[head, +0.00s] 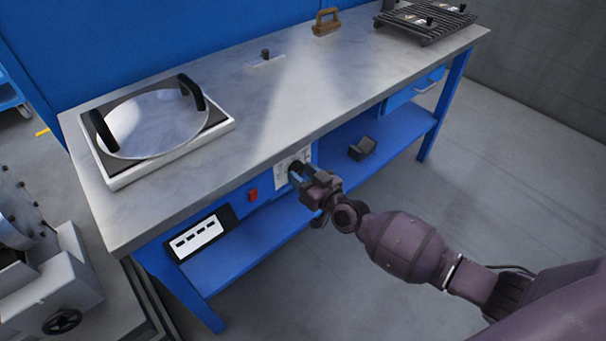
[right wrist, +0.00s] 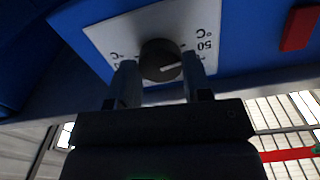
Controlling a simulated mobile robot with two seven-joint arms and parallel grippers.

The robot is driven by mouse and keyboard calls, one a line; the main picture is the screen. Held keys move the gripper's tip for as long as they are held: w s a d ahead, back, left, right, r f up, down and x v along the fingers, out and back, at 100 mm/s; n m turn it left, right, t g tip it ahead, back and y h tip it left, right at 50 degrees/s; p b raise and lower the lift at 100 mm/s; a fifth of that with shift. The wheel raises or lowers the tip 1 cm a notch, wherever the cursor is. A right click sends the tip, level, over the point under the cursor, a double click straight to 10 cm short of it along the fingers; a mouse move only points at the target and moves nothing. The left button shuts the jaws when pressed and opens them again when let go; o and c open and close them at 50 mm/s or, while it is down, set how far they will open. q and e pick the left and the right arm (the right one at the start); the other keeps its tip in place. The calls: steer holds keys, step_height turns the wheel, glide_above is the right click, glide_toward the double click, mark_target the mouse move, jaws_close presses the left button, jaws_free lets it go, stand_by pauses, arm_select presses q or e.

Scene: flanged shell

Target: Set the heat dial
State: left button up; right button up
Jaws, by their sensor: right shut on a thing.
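The heat dial is a dark round knob (right wrist: 161,62) with a pale pointer line, on a white plate (right wrist: 110,32) marked in °C. In the right wrist view one label reads 50 °C; the others are partly hidden. The pointer line points to the right in that view. My right gripper (right wrist: 160,82) has one finger on each side of the knob and is shut on it. In the head view my right gripper (head: 299,180) is at the white plate (head: 281,174) on the bench front and hides most of the dial. My left gripper is not in view.
A red switch (head: 252,195) is left of the dial, and a black-framed panel (head: 198,236) is further left. The bench top (head: 235,115) above holds a pan with black handles (head: 150,122). A dark block (head: 362,148) lies on the lower shelf. The floor in front is clear.

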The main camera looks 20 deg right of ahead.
steer(key=m, duration=0.2)
steer(key=shift+f+m, duration=0.1)
steer(key=shift+m, duration=0.3)
steer(key=m+b, duration=0.1)
steer(key=m, duration=0.2)
steer(key=shift+s, duration=0.1)
steer(key=shift+m, duration=1.8)
steer(key=o, duration=0.9)
steer(key=shift+o, duration=0.2)
